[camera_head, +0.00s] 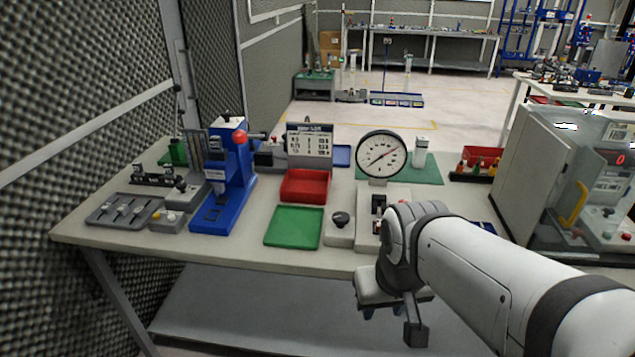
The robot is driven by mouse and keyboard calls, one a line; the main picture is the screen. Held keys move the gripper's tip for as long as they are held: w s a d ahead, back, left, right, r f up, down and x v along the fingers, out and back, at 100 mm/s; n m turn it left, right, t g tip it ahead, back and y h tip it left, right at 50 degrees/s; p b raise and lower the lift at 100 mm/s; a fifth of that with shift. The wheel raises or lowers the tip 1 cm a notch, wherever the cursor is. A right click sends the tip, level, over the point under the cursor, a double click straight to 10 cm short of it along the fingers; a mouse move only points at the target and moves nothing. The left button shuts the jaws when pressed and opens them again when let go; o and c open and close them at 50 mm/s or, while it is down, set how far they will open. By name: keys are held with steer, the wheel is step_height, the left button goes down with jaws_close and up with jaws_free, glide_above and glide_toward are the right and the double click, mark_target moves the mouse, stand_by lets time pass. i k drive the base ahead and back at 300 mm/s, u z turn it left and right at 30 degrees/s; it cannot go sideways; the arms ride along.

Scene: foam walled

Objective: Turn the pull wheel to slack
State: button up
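A tester with a round white dial gauge (382,155) stands on the bench, its grey base (368,232) below the dial. A black round knob (340,219) sits on a small grey block left of that base. It may be the pull wheel, but I cannot be sure. The gauge needle is too small to read. My gripper (392,322) hangs in front of the bench's front edge, pointing down, below and right of the knob and apart from it. Its dark fingers look spread, with nothing visible between them. My arm hides the right part of the tester's base.
A green tray (294,226) and a red bin (305,186) lie left of the knob. A blue press (226,180) with a red knob stands farther left. A cabinet with a display (600,175) stands at the right. A foam wall (70,120) bounds the left.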

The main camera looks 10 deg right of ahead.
mark_target(340, 220)
steer(key=z, duration=0.05)
steer(key=i, duration=0.5)
steer(key=z, duration=1.2)
steer(key=k, duration=1.2)
steer(key=u, duration=0.7)
steer(key=i, duration=1)
steer(key=u, duration=0.1)
